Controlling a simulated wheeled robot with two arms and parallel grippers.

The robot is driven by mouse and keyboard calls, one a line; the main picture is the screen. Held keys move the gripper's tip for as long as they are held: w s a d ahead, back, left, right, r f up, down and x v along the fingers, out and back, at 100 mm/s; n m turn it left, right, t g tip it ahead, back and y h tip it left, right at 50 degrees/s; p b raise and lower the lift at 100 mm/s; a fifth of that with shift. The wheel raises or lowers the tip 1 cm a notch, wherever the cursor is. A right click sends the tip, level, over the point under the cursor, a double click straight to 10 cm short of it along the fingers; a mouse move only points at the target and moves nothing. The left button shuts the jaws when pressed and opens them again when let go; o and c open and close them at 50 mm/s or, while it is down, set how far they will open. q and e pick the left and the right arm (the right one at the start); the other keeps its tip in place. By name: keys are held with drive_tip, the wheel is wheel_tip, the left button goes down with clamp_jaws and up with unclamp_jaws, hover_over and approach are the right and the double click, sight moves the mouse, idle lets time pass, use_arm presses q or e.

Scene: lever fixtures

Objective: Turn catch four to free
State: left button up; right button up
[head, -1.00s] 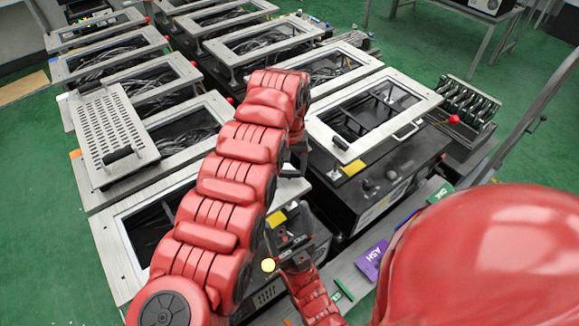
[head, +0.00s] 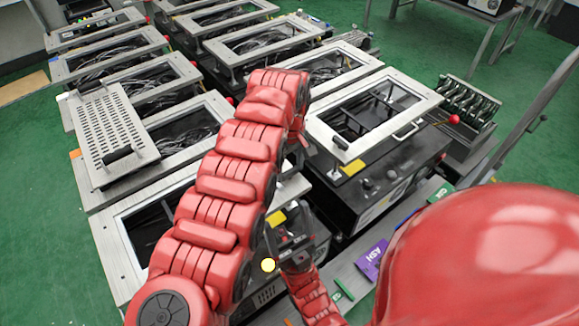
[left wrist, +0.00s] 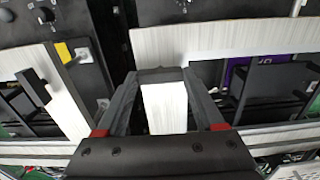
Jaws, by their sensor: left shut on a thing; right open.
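My left gripper (left wrist: 163,78) is shut on a narrow pale block-like piece (left wrist: 165,108), seen between its two dark fingers in the left wrist view. In the head view my red left arm hides most of this gripper and what it holds; only a dark part shows beside the arm's end. Which catch this is, I cannot tell, as no number is readable. Dark bracket-like parts (left wrist: 275,85) stand to the right in the left wrist view.
A black box with a framed top (head: 375,185) stands right of my left arm. Several framed boxes with cables inside fill the left and back. A purple block marked ASH (head: 371,262) lies on a grey ledge. A red knob (head: 454,119) juts out at the right.

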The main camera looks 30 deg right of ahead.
sight(289, 171)
idle(0.5)
use_arm(q)
drive_tip(key=o, duration=1.4)
drive_tip(key=shift+r, duration=0.1)
drive_tip(key=shift+r, duration=0.55)
wheel_tip(289, 171, up, 16)
drive_tip(key=p, duration=1.4)
drive_tip(key=shift+r+p, duration=0.1)
drive_tip(key=shift+p, duration=0.3)
drive_tip(key=shift+w, duration=0.1)
